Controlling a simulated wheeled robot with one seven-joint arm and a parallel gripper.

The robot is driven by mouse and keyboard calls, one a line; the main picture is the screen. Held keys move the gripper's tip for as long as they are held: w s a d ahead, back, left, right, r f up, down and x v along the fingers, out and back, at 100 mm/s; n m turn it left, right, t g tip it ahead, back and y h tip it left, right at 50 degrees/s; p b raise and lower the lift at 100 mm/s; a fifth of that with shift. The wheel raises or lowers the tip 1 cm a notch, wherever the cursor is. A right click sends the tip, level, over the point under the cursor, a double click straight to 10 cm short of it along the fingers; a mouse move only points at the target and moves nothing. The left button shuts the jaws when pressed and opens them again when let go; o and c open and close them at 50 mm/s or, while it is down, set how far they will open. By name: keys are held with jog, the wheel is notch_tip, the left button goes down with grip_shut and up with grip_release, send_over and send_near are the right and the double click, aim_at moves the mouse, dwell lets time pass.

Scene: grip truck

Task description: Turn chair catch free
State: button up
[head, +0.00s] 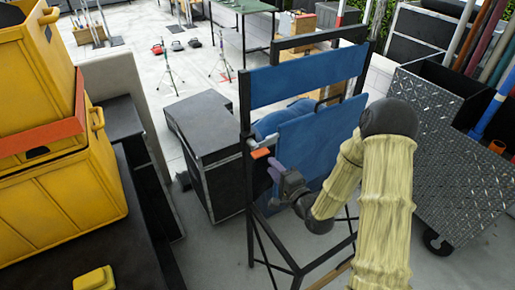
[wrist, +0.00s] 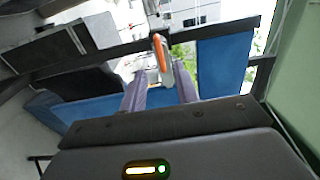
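A folding chair with a black frame (head: 246,120) and blue fabric panels (head: 310,78) stands upright in front of me. An orange catch (head: 260,153) sits on its left upright; it also shows in the wrist view (wrist: 160,52), with a pale grey part beside it. My gripper (head: 274,170) is just below and to the right of the catch in the head view. In the wrist view its two purple-grey fingers (wrist: 160,86) are apart, with a gap between them. The catch lies beyond the fingertips, roughly in line with the gap. I cannot tell whether a finger touches it.
Yellow crates (head: 60,195) stand on a dark surface at the left. A black case (head: 205,125) is behind the chair. A diamond-plate ramp or cart (head: 435,140) stands at the right. Light stands and a green table (head: 243,6) are farther back.

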aim_at(258, 150)
jog(key=p+x, duration=0.3)
jog(key=x, duration=0.6)
jog(key=shift+a+r+p, duration=0.1)
jog(key=shift+p, duration=0.2)
jog(key=shift+w+a, duration=0.2)
jog(key=shift+w, duration=0.25)
jog(key=shift+c, duration=0.2)
grip_shut()
